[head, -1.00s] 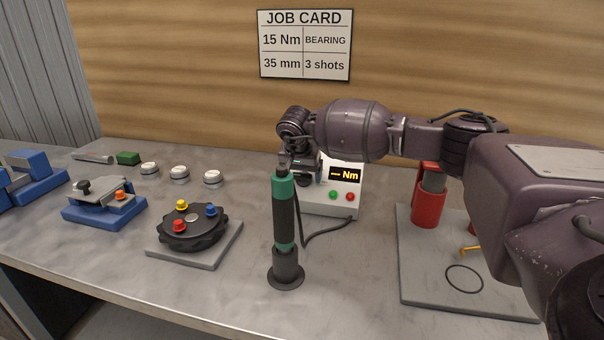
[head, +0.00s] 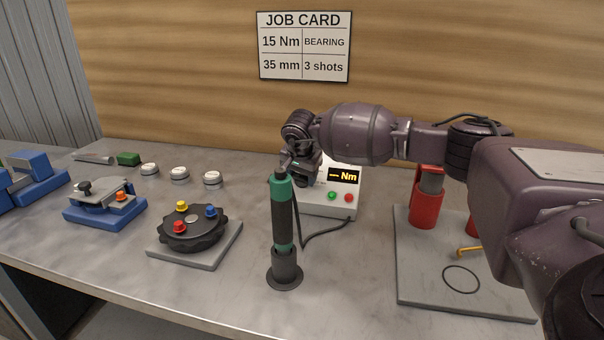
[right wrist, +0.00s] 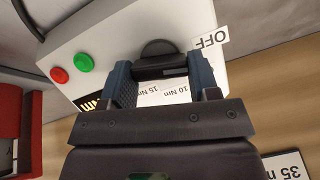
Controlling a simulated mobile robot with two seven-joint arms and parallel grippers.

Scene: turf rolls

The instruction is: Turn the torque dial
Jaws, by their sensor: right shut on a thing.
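The torque controller is a white box (head: 338,203) at the back middle of the bench. Its display (head: 343,176) reads dashes and "Nm", above a green and a red button. In the right wrist view the dark torque dial (right wrist: 160,62) sits on the box face (right wrist: 95,35), between labels "OFF", "15 Nm" and "10 Nm". My right gripper (right wrist: 161,76) is shut on the dial, one blue-grey finger on each side. Which mark the dial points to I cannot tell. In the head view my right gripper (head: 296,163) hides the dial. My left gripper is out of view.
A green and black driver (head: 283,225) stands upright in a holder in front of the gripper, with a cable to the box. A black fixture (head: 190,228) is at left. Red cylinders (head: 424,205) stand on a grey plate at right. A job card (head: 305,46) reads 15 Nm.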

